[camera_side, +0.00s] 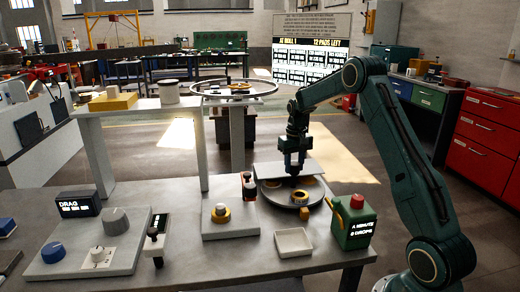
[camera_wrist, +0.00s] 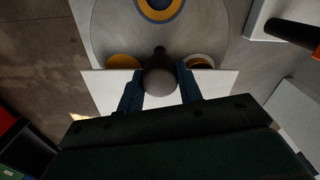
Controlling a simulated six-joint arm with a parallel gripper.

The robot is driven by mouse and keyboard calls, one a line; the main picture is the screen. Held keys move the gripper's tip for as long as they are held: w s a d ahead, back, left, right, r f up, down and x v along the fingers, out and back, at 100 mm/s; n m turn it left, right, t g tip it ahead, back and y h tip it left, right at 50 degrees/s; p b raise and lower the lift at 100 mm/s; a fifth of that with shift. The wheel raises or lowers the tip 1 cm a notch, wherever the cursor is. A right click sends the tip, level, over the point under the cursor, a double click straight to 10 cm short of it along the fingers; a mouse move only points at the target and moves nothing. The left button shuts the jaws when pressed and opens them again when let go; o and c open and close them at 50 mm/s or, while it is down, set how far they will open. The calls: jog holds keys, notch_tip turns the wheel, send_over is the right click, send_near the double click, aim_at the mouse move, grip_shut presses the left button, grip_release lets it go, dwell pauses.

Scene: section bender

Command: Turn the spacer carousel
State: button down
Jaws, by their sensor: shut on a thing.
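The spacer carousel (camera_side: 279,199) is a round grey disc at the right of the bench. Its pale disc also fills the top of the wrist view (camera_wrist: 115,30). A yellow ring spacer (camera_side: 299,197) lies on its front part, and a yellow ring with a blue inside (camera_wrist: 160,8) shows at the top of the wrist view. Two more ring-like pieces are partly hidden by a pale flat plate (camera_side: 268,170) over the carousel. My gripper (camera_wrist: 160,92) points down and is shut on a dark round knob (camera_wrist: 160,78). The fingers sit on both sides of it.
A green oil can (camera_side: 352,222) with a red cap stands right of the carousel, close to my arm. A white square tray (camera_side: 293,242) lies in front. A raised shelf (camera_side: 140,108) is behind left.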

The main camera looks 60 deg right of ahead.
jog(key=shift+n, duration=2.8)
jog(key=shift+r+n, duration=0.1)
jog(key=shift+n, duration=2.5)
jog(key=shift+a+n, duration=0.1)
jog(key=shift+n, duration=5.5)
jog(key=c, duration=0.9)
grip_release()
jog(key=shift+c, duration=0.2)
